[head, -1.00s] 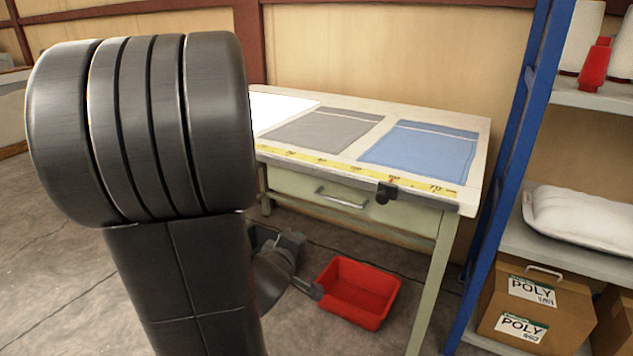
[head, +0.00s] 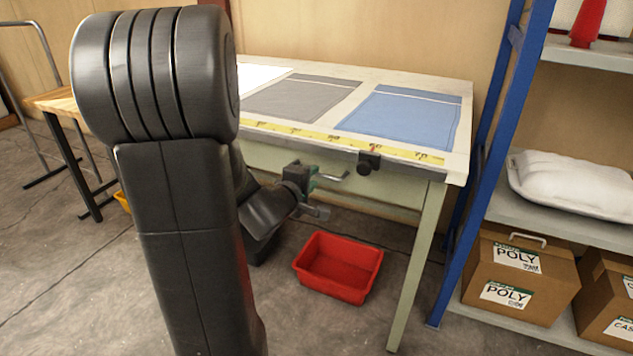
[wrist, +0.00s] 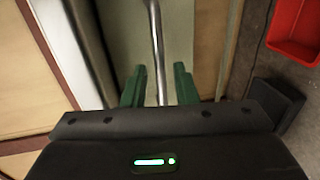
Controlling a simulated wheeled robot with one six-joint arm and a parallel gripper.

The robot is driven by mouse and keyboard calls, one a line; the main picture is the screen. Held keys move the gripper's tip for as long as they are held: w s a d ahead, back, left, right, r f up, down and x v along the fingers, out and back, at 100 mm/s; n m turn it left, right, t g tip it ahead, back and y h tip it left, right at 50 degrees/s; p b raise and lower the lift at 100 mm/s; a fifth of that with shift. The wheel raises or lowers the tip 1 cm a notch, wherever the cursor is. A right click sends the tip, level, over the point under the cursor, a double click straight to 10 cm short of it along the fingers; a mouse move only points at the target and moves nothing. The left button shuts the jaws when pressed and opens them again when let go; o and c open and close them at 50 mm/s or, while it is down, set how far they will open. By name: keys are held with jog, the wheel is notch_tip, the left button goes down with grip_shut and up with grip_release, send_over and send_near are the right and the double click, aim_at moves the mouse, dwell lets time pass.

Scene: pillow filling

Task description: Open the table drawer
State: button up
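The work table (head: 455,165) has a pale green drawer (head: 385,187) under its top, which looks shut. The drawer's metal handle (head: 335,177) shows partly beside my gripper (head: 312,184), which is at the drawer front. In the wrist view, the handle (wrist: 155,45) runs as an upright bar between the two green fingers of my gripper (wrist: 157,85). The fingers are apart, one on each side of the bar, with gaps visible. The drawer front (wrist: 120,30) lies behind the bar. My arm hides the left part of the drawer in the head view.
A red bin (head: 340,268) stands on the floor below the drawer. A black clamp (head: 368,162) sits on the table's front edge above it. A blue-posted shelf (head: 490,170) with a white pillow (head: 570,182) and boxes (head: 520,275) stands at right.

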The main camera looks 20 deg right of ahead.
aim_at(316, 175)
jog(key=shift+b+x, duration=0.4)
jog(key=shift+x, duration=1.4)
grip_shut()
